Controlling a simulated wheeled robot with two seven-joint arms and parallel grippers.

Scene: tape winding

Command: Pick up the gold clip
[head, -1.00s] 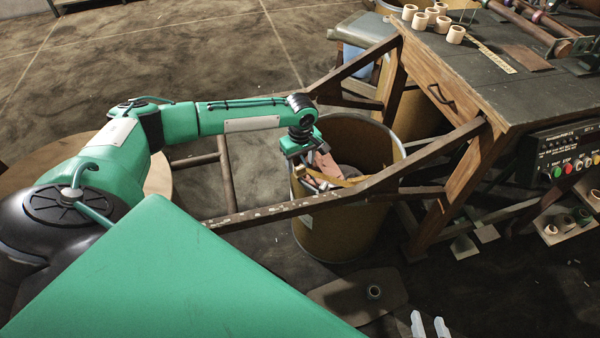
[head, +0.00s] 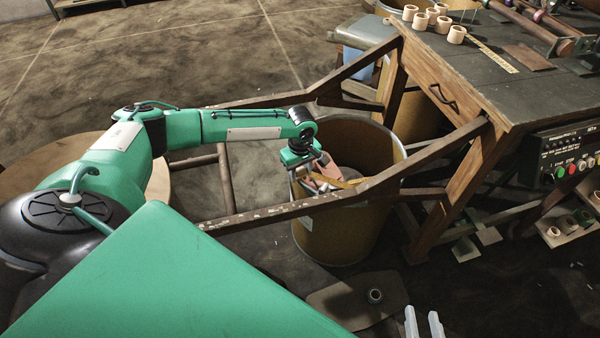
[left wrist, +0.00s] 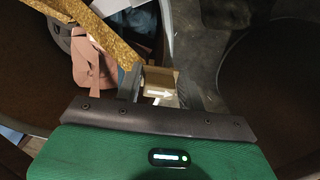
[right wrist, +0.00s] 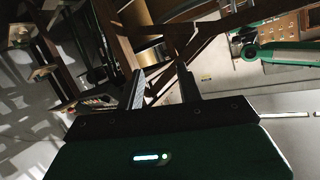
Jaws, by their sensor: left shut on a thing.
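My left gripper (head: 306,176) reaches over the near left rim of the brown drum (head: 335,232). In the left wrist view its fingers (left wrist: 160,88) are shut on a small gold-tan piece with a white arrow mark (left wrist: 160,80), which looks like the gold clip. The piece sits between the fingertips, above the drum's contents; whether it still touches them is unclear. In the head view the gripper hides it. My right gripper (head: 424,324) is at the bottom edge of the head view. Its fingers (right wrist: 162,86) stand apart with nothing between them.
A gold glittery strip (left wrist: 105,32) and a pink piece (left wrist: 90,65) lie beside the left fingers in the drum. Wooden frame rails (head: 330,202) pass close by the drum. A workbench (head: 520,85) with several tan rolls (head: 456,35) stands at right. Floor at far left is clear.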

